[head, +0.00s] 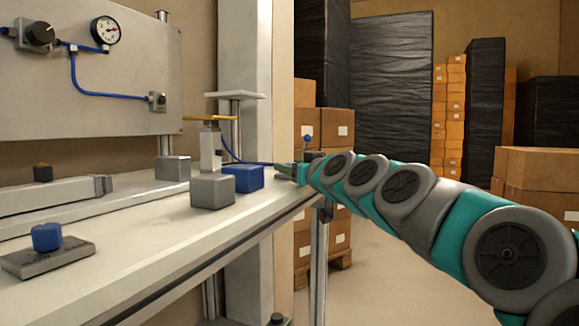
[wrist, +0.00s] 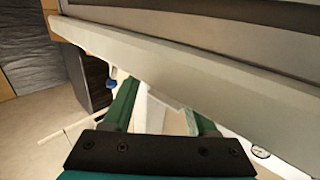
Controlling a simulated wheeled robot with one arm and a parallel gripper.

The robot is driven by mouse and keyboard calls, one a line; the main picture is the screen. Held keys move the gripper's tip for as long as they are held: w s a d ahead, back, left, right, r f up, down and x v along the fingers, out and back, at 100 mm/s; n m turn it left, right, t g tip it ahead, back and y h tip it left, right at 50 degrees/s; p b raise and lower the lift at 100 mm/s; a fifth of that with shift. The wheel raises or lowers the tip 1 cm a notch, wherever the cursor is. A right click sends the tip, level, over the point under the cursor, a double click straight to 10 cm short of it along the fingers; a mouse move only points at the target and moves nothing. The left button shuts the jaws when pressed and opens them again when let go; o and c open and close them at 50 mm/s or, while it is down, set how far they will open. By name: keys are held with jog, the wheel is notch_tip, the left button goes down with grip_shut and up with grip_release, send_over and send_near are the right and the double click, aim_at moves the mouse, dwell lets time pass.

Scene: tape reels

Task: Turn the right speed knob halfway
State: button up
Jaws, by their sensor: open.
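A black round knob (head: 40,34) sits on the pale panel at the upper left in the head view. A smaller dark knob or fitting (head: 158,101) sits at the panel's lower right, where the blue tube ends. A blue knob-like cylinder (head: 46,237) stands on a grey plate at the near left. I cannot tell which is the right speed knob. My gripper (head: 288,170) is at the bench's right end, well apart from all of these. In the wrist view my gripper (wrist: 158,100) is open, its two green fingers spread, with nothing held between them.
The pale bench (head: 150,250) carries a grey block (head: 212,190), a blue block (head: 243,178) and a metal post (head: 210,148) near my gripper. A gauge (head: 105,30) is on the panel. Cartons (head: 540,168) stand behind my arm. The bench's near middle is clear.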

jog(key=shift+v, duration=2.7)
jog(key=shift+r, duration=0.1)
jog(key=w+d+r+m+y+p, duration=0.1)
jog(key=w+d+r, duration=0.35)
jog(key=w, duration=0.45)
jog(key=w+d+r+m+y+p, duration=0.1)
jog(key=w+d+r+y, duration=0.1)
jog(key=w+d+r, duration=0.45)
jog(key=s+a+f+n+g+y, duration=0.2)
jog(key=s+a+f+n+g, duration=0.1)
jog(key=f, duration=0.1)
jog(key=s+a+f+n+g+y, duration=0.1)
jog(key=s+a+f+n+g, duration=0.2)
jog(key=n+g, duration=0.1)
jog(key=s+a+f+n+g+y, duration=0.2)
jog(key=s+a+f+n+g, duration=0.1)
jog(key=a+f, duration=0.1)
jog(key=shift+s+a+f+n+g+y+p, duration=0.1)
jog(key=shift+s+f+n+g+y+p, duration=0.2)
jog(key=shift+s+n+g, duration=0.1)
jog(key=x, duration=0.6)
jog(key=shift+a+r, duration=0.1)
jog(key=shift+a, duration=0.15)
jog(key=shift+w+a, duration=0.25)
jog(key=shift+a, duration=0.35)
jog(key=shift+c, duration=0.3)
